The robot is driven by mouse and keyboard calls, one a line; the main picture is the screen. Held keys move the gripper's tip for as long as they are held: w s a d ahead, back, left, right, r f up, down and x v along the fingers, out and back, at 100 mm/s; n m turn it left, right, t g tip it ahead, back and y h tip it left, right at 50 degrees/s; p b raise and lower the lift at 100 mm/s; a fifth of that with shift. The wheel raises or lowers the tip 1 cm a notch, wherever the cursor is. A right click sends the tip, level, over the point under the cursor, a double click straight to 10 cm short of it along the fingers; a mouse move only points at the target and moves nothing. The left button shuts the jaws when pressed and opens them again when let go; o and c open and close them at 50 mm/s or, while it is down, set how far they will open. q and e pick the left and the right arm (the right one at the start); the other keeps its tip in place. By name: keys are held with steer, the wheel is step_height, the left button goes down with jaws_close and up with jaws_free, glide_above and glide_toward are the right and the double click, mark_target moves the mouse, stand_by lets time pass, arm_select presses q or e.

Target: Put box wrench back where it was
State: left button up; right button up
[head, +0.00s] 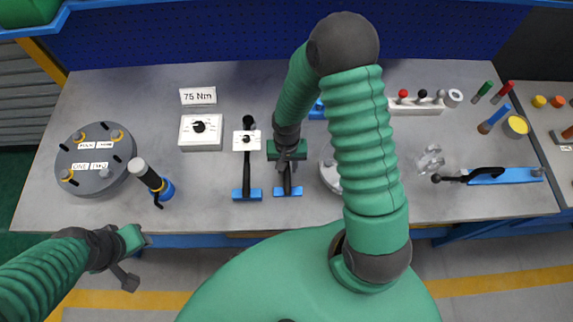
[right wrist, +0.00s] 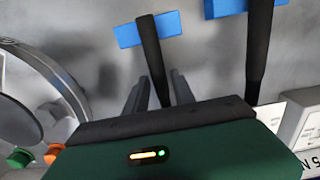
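The box wrench seems to be the black bar (head: 288,178) that my right gripper (head: 287,162) reaches down to. Its near end lies on a small blue rest (head: 283,192) on the bench; the far part is hidden under the gripper. In the right wrist view the bar (right wrist: 152,55) runs over the blue rest (right wrist: 129,36) and between the two fingers of my right gripper (right wrist: 158,82). The fingers stand on either side of it, with a narrow gap showing. My left gripper (head: 128,274) is off the front of the bench, away from the tools; its fingers are unclear.
A black torque wrench (head: 247,165) lies close by on the left, on its own blue rest (head: 239,195). A round grey flange (head: 112,178), a white 75 Nm box (head: 201,142) and a blue-handled tool (head: 507,175) also stand on the grey bench (head: 120,90).

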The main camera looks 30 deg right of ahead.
steer(key=shift+o, duration=0.9)
steer(key=shift+d, duration=0.1)
steer(key=shift+r, duration=0.25)
step_height(320, 180, up, 12)
steer(key=s+a+r+n+t, duration=0.3)
steer(key=s+a+r+n, duration=0.1)
steer(key=n, duration=0.2)
steer(key=shift+a+p, duration=0.15)
steer(key=shift+p, duration=0.2)
steer(key=shift+s+r, duration=0.2)
steer(key=shift+a, duration=0.15)
